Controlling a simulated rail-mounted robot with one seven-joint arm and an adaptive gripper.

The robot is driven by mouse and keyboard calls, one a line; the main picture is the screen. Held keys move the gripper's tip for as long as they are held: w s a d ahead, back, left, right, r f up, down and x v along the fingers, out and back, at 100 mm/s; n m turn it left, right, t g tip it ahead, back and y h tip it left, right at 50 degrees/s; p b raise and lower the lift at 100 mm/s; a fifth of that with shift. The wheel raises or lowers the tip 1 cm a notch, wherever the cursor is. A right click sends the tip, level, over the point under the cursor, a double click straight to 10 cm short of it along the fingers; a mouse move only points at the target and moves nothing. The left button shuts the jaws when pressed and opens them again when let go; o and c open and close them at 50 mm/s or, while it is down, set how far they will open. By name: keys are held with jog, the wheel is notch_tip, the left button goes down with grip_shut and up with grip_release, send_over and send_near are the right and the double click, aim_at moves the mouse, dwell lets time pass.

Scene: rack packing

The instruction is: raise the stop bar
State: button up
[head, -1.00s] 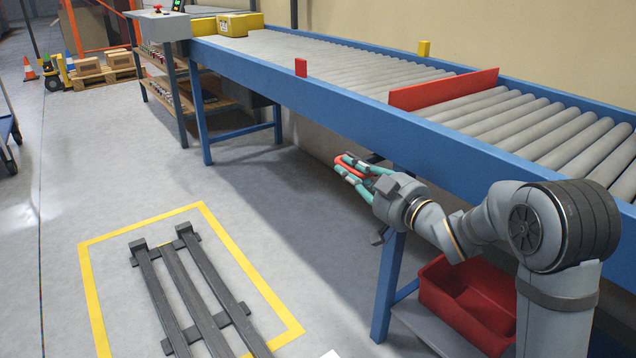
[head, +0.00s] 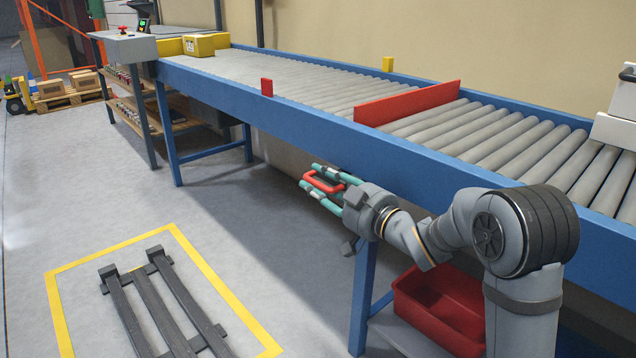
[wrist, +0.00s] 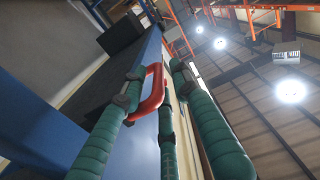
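The red stop bar (head: 407,102) stands upright across the conveyor, its lower edge close to the rollers. A red U-shaped handle (head: 324,181) is beside the conveyor's front, below the blue side rail; its link to the bar is hidden. My gripper (head: 322,184) has teal fingers standing apart on either side of this handle. In the wrist view the handle (wrist: 155,92) lies between the finger tips of my gripper (wrist: 157,76), close to the left finger, with a gap to the right one. Contact cannot be told.
The blue conveyor rail (head: 300,120) runs just above and behind my gripper. A conveyor leg (head: 362,300) and a red bin (head: 440,305) are below my arm. A yellow box (head: 200,45) sits at the far conveyor end. The floor on the left is open around a dark pallet (head: 160,300).

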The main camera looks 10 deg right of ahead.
jog(key=v, duration=1.2)
jog(key=shift+a, duration=0.1)
jog(key=x, duration=1.1)
jog(key=shift+w+a+f, duration=0.1)
jog(key=shift+w+a, duration=0.1)
jog(key=shift+w, duration=0.1)
jog(key=shift+w+a+f, duration=0.1)
jog(key=shift+a+f, duration=0.25)
jog(key=shift+a, duration=0.05)
jog(key=shift+d+f+b, duration=0.15)
jog(key=shift+f+b, duration=0.05)
jog(key=shift+b, duration=0.1)
jog(key=shift+d, duration=0.2)
jog(key=shift+a, duration=0.1)
